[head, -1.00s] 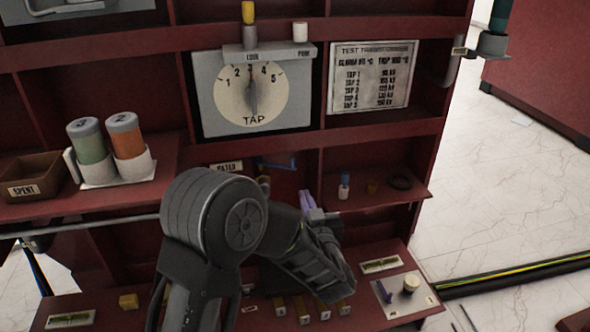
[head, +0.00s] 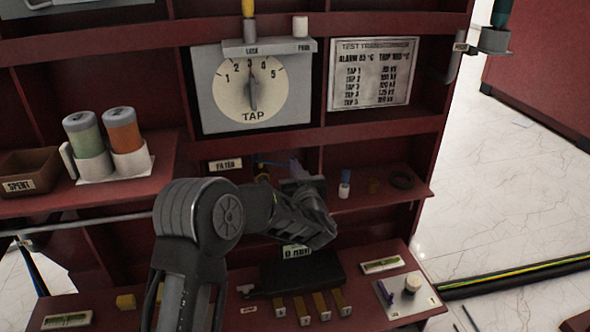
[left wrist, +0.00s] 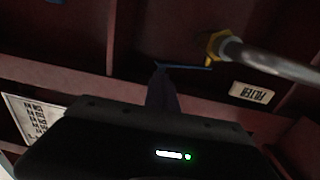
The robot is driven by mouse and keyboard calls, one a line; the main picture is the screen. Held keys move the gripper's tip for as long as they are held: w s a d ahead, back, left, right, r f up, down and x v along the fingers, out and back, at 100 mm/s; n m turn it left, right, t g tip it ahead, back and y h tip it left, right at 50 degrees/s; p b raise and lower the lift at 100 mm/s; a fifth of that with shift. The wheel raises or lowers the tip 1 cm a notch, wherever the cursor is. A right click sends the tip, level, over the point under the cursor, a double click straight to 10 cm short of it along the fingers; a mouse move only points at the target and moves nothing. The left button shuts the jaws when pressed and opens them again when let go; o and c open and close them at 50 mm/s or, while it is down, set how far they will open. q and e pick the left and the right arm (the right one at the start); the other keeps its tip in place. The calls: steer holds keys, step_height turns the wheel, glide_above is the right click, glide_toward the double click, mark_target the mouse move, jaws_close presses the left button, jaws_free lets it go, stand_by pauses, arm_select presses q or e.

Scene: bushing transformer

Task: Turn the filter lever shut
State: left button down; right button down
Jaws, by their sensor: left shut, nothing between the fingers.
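The filter lever is a thin blue bar. In the left wrist view the lever (left wrist: 187,67) runs left from a yellow fitting (left wrist: 214,47) on a grey pipe. In the head view the lever (head: 275,163) shows in part behind my arm, right of the FILTER label (head: 226,165). My left gripper (head: 297,168) is shut and empty; its purple fingers are partly hidden by the wrist. In the left wrist view the fingertips (left wrist: 160,72) overlap the lever's left end. I cannot tell whether they touch it. My right gripper is not in view.
The TAP dial (head: 251,88) is above my left arm. A shelf to the right holds a blue-and-white bottle (head: 344,184) and a dark ring (head: 401,182). A black block (head: 300,272) and a switch plate (head: 407,298) are on the lower ledge. A shelf divider stands near the gripper.

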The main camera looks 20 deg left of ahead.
arm_select(q)
steer(key=shift+w, duration=0.15)
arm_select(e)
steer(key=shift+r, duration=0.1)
arm_select(q)
steer(key=w+p, duration=0.2)
steer(key=w, duration=0.4)
steer(key=shift+a, duration=0.3)
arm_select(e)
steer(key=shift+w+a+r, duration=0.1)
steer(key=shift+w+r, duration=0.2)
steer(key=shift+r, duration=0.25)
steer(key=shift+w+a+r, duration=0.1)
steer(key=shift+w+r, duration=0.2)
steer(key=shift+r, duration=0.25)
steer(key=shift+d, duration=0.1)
